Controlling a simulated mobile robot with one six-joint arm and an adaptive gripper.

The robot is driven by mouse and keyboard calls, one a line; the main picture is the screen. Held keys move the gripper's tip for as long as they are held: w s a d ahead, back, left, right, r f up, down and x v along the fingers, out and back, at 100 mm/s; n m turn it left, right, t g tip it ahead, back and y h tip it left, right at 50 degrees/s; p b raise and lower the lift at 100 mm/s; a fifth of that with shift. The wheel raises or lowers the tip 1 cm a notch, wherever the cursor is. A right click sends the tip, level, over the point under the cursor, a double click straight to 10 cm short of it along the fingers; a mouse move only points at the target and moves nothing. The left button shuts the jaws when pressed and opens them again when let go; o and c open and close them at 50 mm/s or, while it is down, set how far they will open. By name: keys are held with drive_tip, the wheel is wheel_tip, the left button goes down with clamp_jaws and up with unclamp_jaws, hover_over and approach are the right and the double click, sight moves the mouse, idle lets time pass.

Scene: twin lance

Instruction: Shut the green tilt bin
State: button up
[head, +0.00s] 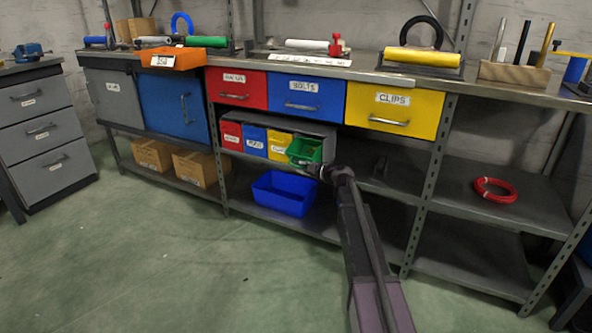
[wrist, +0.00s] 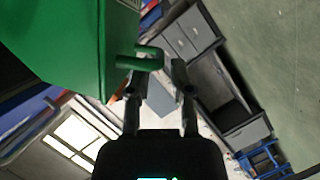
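The green tilt bin (head: 303,147) is at the right end of a row of small bins on the middle shelf. In the head view it is tipped forward, open, with its inside showing. In the wrist view its green body (wrist: 75,40) fills the upper left, with a short green handle (wrist: 140,62) sticking out. My gripper (head: 317,170) is at the bin's lower front. In the wrist view my gripper's fingers (wrist: 160,78) are apart, and the handle's end reaches between the fingertips. I cannot tell whether they touch it.
Red (head: 231,135), blue (head: 254,140) and yellow (head: 280,147) bins stand shut beside it. A blue crate (head: 283,193) is on the low shelf below. Large drawers, including a yellow one (head: 394,110), are above. A red coil (head: 495,190) lies on the right shelf. The floor in front is clear.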

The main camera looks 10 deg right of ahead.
sight(298, 167)
drive_tip(key=shift+b+x, duration=0.3)
drive_tip(key=shift+x, duration=1.45)
clamp_jaws()
